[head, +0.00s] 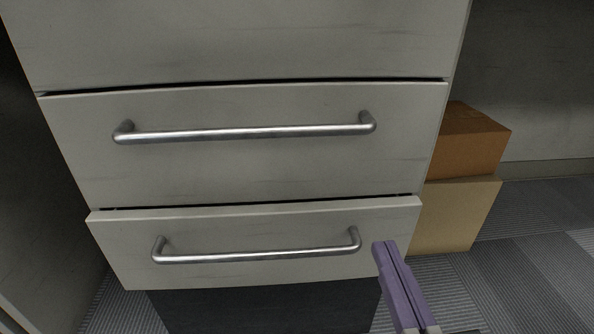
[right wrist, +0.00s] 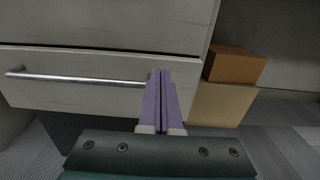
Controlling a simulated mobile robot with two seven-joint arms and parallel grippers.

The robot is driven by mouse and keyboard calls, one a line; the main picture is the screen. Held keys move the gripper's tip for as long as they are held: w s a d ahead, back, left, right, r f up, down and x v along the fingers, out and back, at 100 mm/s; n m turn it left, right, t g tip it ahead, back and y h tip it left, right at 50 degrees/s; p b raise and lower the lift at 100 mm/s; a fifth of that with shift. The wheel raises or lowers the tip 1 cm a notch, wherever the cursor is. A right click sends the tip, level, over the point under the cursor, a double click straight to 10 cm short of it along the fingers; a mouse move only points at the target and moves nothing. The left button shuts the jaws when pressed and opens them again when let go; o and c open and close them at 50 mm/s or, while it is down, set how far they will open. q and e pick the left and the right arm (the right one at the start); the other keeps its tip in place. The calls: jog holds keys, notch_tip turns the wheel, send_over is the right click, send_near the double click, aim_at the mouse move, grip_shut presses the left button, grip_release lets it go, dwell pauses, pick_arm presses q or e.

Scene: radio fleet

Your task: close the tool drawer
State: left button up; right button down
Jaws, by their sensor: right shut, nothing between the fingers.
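A pale grey drawer unit fills the middle of the head view. Its bottom drawer (head: 300,222) sticks out slightly past the drawer above, and a thin strip of its top edge shows. Its silver bar handle (head: 257,256) runs across the front. In the right wrist view the same drawer front (right wrist: 90,98) spans the left half. My right gripper (head: 384,248) is shut and empty, its purple fingers in front of the right end of the bottom drawer, right of the handle. It also shows in the right wrist view (right wrist: 159,76). I cannot tell whether the fingertips touch the front.
The middle drawer (head: 270,165) looks shut, with its own bar handle (head: 245,132). An orange-brown box (head: 466,142) sits on a tan box (head: 455,215) right of the unit. Grey carpet (head: 530,250) lies open at the right.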

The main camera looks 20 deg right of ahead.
aim_at(367, 210)
jog(key=b+x, duration=0.1)
jog(key=x, duration=0.3)
jog(key=shift+w+d+f, duration=0.1)
jog(key=shift+w, duration=0.3)
jog(key=shift+w+d, duration=0.15)
jog(key=shift+w, duration=0.25)
jog(key=shift+w+d+f+b, duration=0.1)
jog(key=shift+w+d+b, duration=0.05)
jog(key=shift+w+b, duration=0.4)
jog(key=shift+w+d, duration=0.15)
jog(key=shift+w, duration=0.25)
jog(key=shift+s, duration=0.1)
